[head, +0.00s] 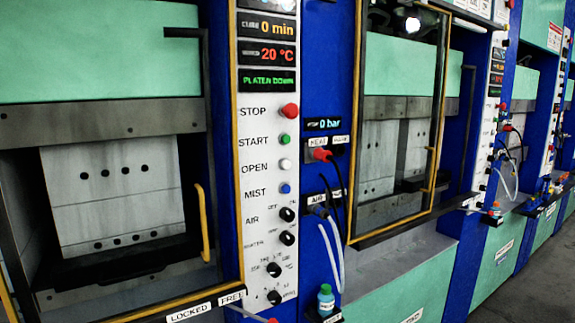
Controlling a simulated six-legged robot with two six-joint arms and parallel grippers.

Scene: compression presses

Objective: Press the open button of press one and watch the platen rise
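The nearest press fills the left of the head view; no number shows on it. Its white control panel (267,200) carries a round white button (285,164) beside the word OPEN. Above it are a green START button (285,140) and a red STOP button (289,111); below is a blue MIST button (285,188). The display (268,80) reads PLATEN DOWN in green, under 20 °C and 0 min. Inside the press, a grey platen (100,120) sits close above a pale block (112,190) with rows of dark holes. Neither gripper is in view.
A yellow door handle (205,222) stands left of the panel. A second press with a yellow-edged door (395,120) is to the right, and more presses recede beyond. A small green-capped bottle (325,300) sits low beside the panel. Grey floor (520,285) shows at lower right.

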